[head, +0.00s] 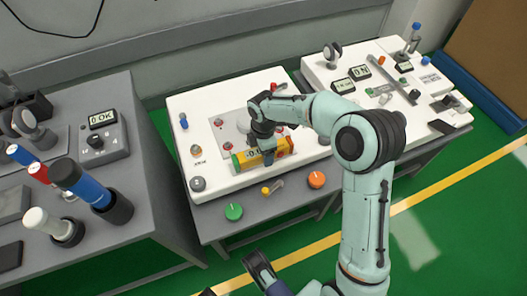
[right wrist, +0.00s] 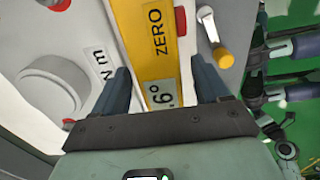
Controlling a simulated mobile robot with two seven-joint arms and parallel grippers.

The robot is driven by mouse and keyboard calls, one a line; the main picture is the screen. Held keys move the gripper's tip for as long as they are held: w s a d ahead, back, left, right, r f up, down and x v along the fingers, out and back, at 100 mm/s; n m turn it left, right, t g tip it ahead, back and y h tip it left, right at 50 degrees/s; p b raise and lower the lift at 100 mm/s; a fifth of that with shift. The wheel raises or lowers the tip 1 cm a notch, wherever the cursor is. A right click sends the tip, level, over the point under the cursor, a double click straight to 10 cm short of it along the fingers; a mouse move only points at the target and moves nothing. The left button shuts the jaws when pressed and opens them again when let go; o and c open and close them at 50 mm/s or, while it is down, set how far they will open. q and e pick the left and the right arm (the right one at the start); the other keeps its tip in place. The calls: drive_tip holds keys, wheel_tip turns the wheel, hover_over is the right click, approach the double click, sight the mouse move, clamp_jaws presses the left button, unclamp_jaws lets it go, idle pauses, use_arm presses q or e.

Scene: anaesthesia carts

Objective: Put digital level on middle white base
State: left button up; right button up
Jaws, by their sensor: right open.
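The digital level (head: 280,150) is a yellow bar with a small display and green and red ends. In the head view it is at the front part of the middle white base (head: 222,181); whether it rests there fully is unclear. My right gripper (head: 262,150) is above it and hides part of it. In the right wrist view the level (right wrist: 158,45), marked ZERO, lies between the fingers of my open right gripper (right wrist: 160,88). My left gripper (head: 232,276) is partly in view at the bottom of the head view, its dark fingers apart and empty.
Green (head: 234,212) and orange (head: 317,180) knobs and a yellow-tipped lever (head: 268,190) sit on the cart's front ledge. A right white base (head: 320,74) carries several instruments. Green floor lies in front.

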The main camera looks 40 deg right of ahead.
wheel_tip(320, 180, up, 10)
drive_tip(key=p, duration=0.3)
drive_tip(key=shift+r, duration=0.1)
use_arm(q)
drive_tip(key=w+d+r+t, duration=0.1)
drive_tip(key=w+r, duration=0.3)
drive_tip(key=r, duration=0.1)
drive_tip(key=shift+w+d+r+t, duration=0.15)
drive_tip(key=shift+w+r+t, duration=0.15)
drive_tip(key=shift+t, duration=0.1)
use_arm(e)
drive_tip(key=shift+r, duration=0.45)
